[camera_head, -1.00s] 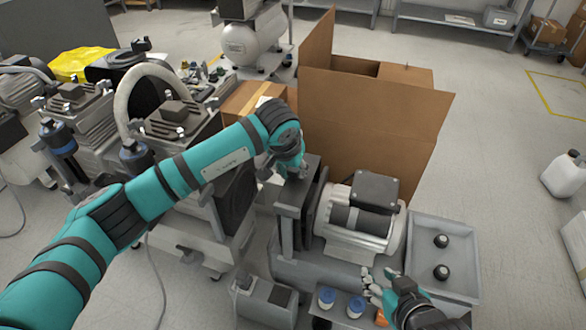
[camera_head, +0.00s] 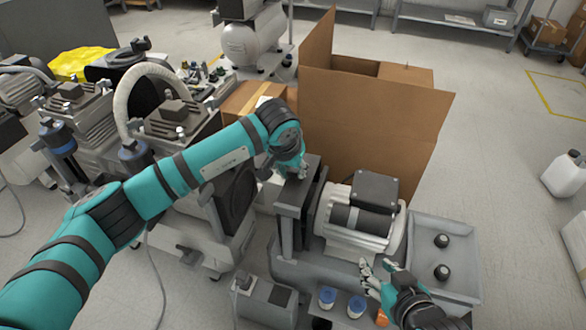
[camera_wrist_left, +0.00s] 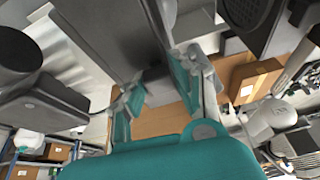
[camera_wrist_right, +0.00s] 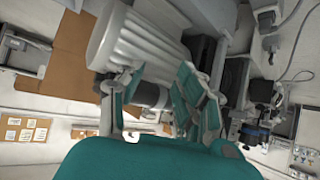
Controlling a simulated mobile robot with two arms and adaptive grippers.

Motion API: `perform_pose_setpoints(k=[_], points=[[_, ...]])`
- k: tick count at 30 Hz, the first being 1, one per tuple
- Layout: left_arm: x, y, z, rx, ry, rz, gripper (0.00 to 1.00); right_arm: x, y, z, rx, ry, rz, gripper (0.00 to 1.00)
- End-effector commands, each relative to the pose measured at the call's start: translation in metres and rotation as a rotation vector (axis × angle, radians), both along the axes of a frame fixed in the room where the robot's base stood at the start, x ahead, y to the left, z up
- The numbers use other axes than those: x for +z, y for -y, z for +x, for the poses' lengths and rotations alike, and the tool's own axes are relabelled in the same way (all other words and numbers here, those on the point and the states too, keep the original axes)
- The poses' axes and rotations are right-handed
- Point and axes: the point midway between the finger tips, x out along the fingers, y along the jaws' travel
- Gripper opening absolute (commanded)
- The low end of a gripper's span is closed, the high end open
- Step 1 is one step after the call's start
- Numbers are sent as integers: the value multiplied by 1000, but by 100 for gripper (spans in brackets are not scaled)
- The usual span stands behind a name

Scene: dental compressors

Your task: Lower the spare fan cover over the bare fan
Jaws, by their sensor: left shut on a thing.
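The spare fan cover (camera_head: 290,202), a dark grey boxy shell, is upright at the left end of the pale ribbed motor (camera_head: 345,232). My left gripper (camera_head: 291,172) is shut on its top edge. In the left wrist view, the cover (camera_wrist_left: 95,35) fills the upper left, and the fingers (camera_wrist_left: 160,80) close on its edge. The bare fan is not clearly visible; the cover and motor hide that area, and I cannot tell how far the cover encloses it. My right gripper (camera_head: 370,275) is open and empty in front of the motor; its fingers (camera_wrist_right: 152,85) show apart in the right wrist view.
A grey tray (camera_head: 462,240) with two black knobs is right of the motor. Blue-lidded jars (camera_head: 327,298) stand in front. A large open cardboard box (camera_head: 375,125) stands behind. Other compressors (camera_head: 170,125) crowd the left. Open floor lies to the right.

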Motion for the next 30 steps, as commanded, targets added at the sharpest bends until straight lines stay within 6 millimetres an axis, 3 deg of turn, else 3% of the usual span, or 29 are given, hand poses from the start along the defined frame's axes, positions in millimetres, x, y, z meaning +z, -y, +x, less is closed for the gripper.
perform_pose_setpoints(k=[30], points=[[0,0,1,-1,3,0,0,8,-4,8,7,67,16,36]])
